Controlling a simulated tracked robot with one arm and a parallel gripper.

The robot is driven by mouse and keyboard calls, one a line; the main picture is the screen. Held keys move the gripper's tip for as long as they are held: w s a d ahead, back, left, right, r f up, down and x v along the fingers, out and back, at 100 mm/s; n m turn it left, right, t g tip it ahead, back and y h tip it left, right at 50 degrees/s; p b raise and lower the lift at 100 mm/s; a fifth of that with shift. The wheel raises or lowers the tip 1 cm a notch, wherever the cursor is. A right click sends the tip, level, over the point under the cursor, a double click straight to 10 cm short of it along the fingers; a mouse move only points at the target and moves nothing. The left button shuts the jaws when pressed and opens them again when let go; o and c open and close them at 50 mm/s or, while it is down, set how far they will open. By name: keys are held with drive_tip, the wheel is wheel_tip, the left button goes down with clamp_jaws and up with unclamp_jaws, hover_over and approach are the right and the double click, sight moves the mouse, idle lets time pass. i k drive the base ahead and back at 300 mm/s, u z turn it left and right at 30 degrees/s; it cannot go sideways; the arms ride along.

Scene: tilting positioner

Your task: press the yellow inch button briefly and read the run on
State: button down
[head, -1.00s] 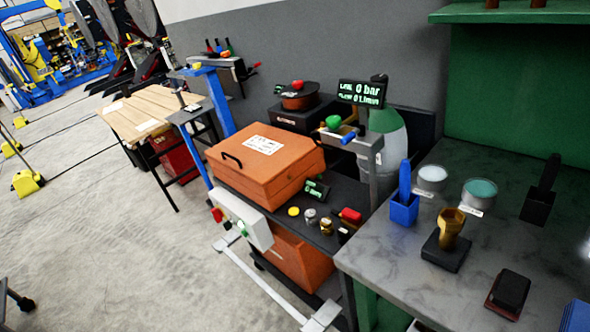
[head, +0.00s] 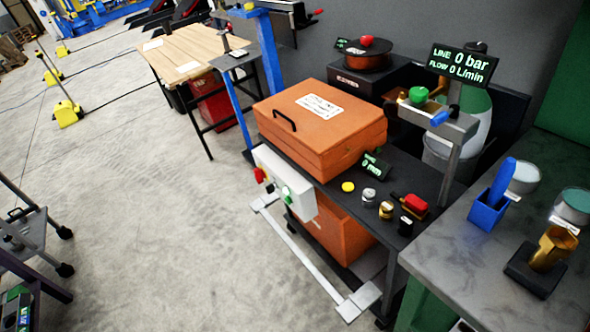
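My gripper is not in view. I cannot pick out a yellow inch button for certain. A small round yellow disc (head: 348,187) lies on the dark cart top in front of the orange case; I cannot tell whether it is a button. A pale control box (head: 296,188) on the cart's left side carries a red knob (head: 259,174) and a green knob (head: 287,192). A small dark device with green lit marks (head: 18,308) is cut off at the bottom left corner; its controls are too small to read. The positioner itself is not clearly identifiable.
The orange case (head: 318,135) rests on the cart. A display (head: 463,65) reads LINE 0 bar, FLOW 0 L/min. A grey bench (head: 465,235) stands at right, a wooden table (head: 190,50) behind. A dark frame (head: 30,235) is at left. Open floor (head: 150,220) lies between.

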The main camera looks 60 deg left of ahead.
sight(348, 186)
drive_tip(key=u, duration=0.95)
drive_tip(key=i, duration=1)
drive_tip(key=z, duration=0.05)
